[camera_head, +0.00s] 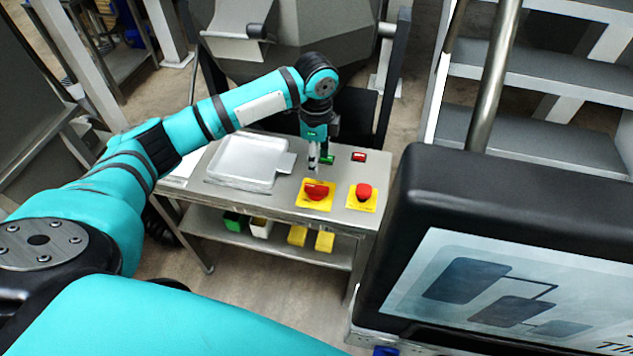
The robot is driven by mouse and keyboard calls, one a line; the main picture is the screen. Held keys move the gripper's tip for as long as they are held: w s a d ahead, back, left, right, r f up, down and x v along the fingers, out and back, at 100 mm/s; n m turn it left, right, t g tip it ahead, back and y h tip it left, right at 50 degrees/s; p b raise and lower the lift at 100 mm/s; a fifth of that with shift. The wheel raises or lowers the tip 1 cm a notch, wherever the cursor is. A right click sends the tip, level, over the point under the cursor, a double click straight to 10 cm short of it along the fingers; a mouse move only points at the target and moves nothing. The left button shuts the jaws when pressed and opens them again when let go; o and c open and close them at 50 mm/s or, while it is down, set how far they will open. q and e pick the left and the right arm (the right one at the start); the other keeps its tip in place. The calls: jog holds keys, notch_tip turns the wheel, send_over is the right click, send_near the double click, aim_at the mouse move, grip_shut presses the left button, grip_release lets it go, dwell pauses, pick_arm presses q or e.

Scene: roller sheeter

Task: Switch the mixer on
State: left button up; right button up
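A steel control table (225,200) stands in the middle of the head camera view. On its top are a green button (327,160), a red button (359,157), a red rotary switch on a yellow plate (316,192), and a red mushroom button on a yellow plate (363,193). My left arm reaches in from the left. Its gripper (313,162) points down just left of the green button and partly covers it. I cannot tell whether it touches the button or whether the fingers are shut. My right gripper is out of view.
A pale tray (246,162) lies on the table's left part. A large grey machine (290,35) stands behind. Green and yellow items lie on the lower shelf (275,242). Metal stairs (540,80) rise at right, behind a black-framed screen (500,290).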

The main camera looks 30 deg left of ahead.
aim_at(316, 186)
pick_arm(q)
notch_tip(316, 186, down, 11)
jog(key=shift+r+p, duration=0.2)
jog(key=shift+p, duration=0.25)
grip_shut()
